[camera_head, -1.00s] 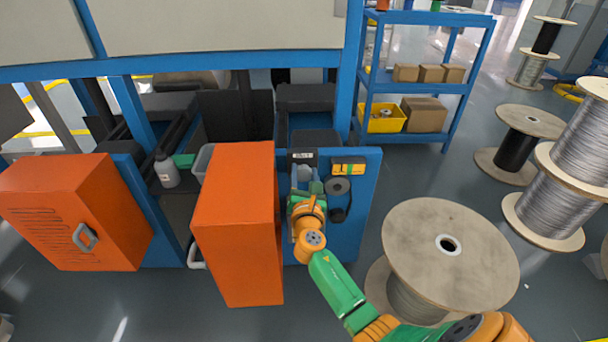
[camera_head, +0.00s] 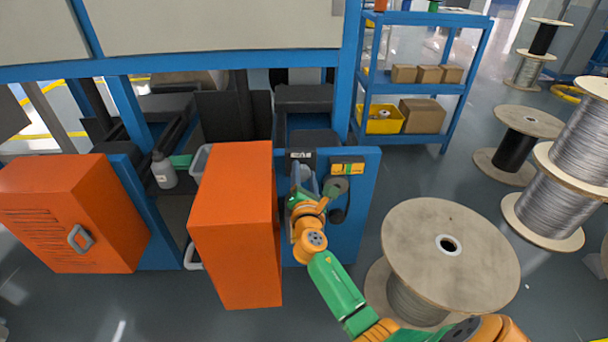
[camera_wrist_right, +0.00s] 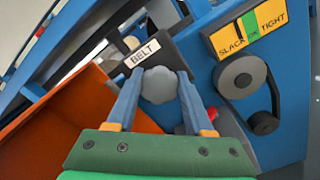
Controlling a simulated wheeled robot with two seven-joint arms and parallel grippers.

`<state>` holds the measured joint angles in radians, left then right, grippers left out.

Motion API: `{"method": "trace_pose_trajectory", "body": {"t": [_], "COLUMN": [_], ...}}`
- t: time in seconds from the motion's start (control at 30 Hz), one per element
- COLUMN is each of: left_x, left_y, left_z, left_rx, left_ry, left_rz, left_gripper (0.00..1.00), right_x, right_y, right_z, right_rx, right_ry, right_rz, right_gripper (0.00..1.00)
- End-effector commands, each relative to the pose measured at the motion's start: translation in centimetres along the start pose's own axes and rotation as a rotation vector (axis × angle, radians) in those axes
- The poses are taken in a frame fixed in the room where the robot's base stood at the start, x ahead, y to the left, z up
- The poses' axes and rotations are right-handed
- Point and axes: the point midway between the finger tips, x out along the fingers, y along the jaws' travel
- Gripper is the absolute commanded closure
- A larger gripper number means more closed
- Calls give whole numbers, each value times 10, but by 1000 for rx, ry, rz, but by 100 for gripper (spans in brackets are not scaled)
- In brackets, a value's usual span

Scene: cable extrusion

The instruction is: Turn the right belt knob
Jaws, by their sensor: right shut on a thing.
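The belt knob (camera_wrist_right: 160,85) is a grey lobed knob below the white BELT label (camera_wrist_right: 142,53) in the right wrist view. My right gripper (camera_wrist_right: 158,92) has its two blue-grey fingers on either side of the knob and is shut on it. In the head view my right gripper (camera_head: 306,180) is at the blue panel, and the arm and gripper mostly hide the knob. The yellow SLACK/OK/TIGHT gauge (camera_wrist_right: 248,30) shows a green OK band with a dark pointer near it. My left gripper is not in view.
Dark pulleys with a belt (camera_wrist_right: 242,77) sit right of the knob. An orange cabinet (camera_head: 235,225) stands close left of my right arm. A large wooden cable spool (camera_head: 420,240) stands to the right. Blue shelves (camera_head: 416,87) are behind.

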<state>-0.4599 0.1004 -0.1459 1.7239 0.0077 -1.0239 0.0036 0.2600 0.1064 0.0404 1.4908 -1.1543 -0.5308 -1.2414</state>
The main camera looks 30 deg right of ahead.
Motion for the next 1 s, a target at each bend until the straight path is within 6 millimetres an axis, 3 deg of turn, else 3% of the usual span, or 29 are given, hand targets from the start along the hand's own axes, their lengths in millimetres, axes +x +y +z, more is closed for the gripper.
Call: {"method": "trace_pose_trajectory", "body": {"t": [0.2,0.23,0.33,0.67,1.0], "left_x": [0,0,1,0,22], "left_y": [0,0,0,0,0], "left_z": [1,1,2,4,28], "left_rx": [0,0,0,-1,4], "left_ry": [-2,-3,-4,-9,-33], "left_rz": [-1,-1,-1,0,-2], "left_gripper": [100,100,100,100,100], "right_x": [0,0,0,-5,-67], "right_y": [0,0,0,0,0], "right_z": [-1,-1,-1,0,0], "right_rx": [0,0,-1,-2,-1], "right_ry": [2,2,2,2,3], "right_rz": [0,0,0,0,-1], "right_gripper": [100,45,19,18,18]}}
